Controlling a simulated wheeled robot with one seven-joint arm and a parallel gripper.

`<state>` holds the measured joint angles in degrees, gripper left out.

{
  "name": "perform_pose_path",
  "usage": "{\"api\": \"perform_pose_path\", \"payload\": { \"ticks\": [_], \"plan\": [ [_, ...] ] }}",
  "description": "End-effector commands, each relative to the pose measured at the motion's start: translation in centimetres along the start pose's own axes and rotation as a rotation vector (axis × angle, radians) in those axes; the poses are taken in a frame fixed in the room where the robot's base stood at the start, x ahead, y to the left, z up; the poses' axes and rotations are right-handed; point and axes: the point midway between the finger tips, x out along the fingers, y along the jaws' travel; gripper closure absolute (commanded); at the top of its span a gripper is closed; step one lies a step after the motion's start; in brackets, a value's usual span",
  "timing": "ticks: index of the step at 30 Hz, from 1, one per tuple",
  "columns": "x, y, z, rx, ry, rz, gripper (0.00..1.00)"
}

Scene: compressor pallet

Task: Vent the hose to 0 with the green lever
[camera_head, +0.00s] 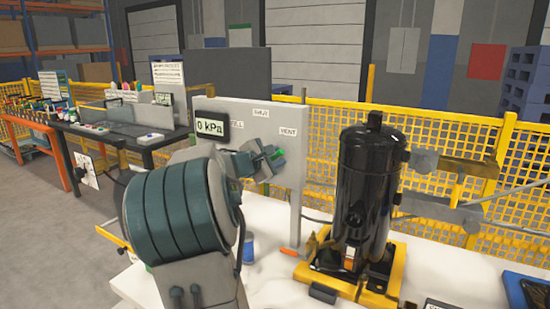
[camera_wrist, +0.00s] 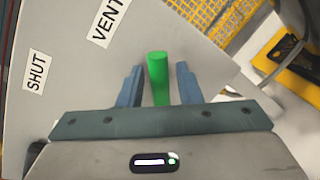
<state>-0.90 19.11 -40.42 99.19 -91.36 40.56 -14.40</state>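The green lever (camera_wrist: 158,75) stands out from the grey panel in the wrist view, between the two blue fingers of my gripper (camera_wrist: 159,85). The fingers are open, with a gap on each side of the lever. In the head view my gripper (camera_head: 272,160) is at the panel (camera_head: 287,205), with a bit of the green lever (camera_head: 280,154) showing beside it. The lever lies below the VENT label (camera_head: 288,132). The gauge display (camera_head: 209,127) reads 0 kPa. My arm hides part of the panel.
A black compressor (camera_head: 367,190) stands on a yellow pallet (camera_head: 398,272) right of the panel, on a white table (camera_head: 275,285). A blue cylinder (camera_head: 248,247) stands near the panel's foot. Yellow mesh fencing (camera_head: 445,140) runs behind.

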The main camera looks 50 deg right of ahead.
Motion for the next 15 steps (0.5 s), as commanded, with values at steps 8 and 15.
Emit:
{"api": "perform_pose_path", "payload": {
  "ticks": [8, 15],
  "plan": [
    [0.0, 0.0, 0.0, 0.000, 0.000, 0.001, 0.64],
    [-2.3, 0.1, -0.1, 0.001, 0.004, 0.003, 0.64]
  ]
}}
